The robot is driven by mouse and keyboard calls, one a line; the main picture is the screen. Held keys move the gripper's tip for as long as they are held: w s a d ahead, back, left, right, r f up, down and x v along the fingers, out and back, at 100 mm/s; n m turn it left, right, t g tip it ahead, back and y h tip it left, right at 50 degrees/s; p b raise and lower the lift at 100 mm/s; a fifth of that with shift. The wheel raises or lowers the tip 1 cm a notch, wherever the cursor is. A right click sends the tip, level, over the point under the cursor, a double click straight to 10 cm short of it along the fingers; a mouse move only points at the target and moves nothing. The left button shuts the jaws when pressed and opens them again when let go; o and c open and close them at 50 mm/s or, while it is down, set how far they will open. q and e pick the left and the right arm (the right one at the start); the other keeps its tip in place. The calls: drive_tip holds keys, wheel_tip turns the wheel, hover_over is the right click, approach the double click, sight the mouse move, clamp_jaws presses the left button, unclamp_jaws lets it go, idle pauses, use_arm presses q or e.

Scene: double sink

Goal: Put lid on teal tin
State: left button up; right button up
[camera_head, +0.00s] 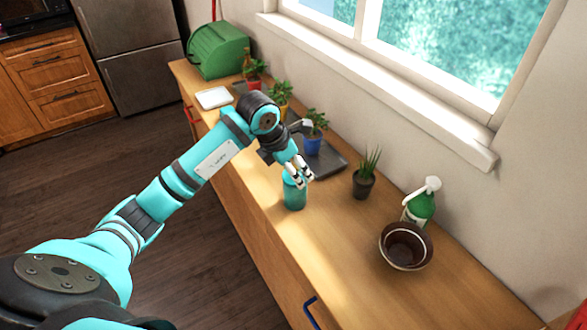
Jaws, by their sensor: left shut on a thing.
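The teal tin (295,198) stands upright on the wooden counter, near its front edge. My left gripper (299,178) reaches in from the left and points down at the top of the tin. Its fingers are shut on what seems to be the lid, at the tin's mouth. The lid is small and mostly hidden by the fingers, so I cannot tell whether it sits flat on the rim. My right gripper is out of view.
A dark-potted plant (364,185), a green spray bottle (419,208) and a brown bowl (405,247) stand to the right. The counter's front right is clear.

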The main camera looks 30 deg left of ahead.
use_arm(q)
drive_tip(key=shift+f, duration=0.2)
idle(0.5)
drive_tip(key=shift+b, duration=0.4)
idle(0.6)
drive_tip(key=o, duration=1.3)
drive_tip(key=shift+c, duration=0.2)
drive_tip(key=shift+r, duration=0.1)
drive_tip(key=shift+r+p, duration=2.15)
drive_tip(key=shift+r, duration=1.3)
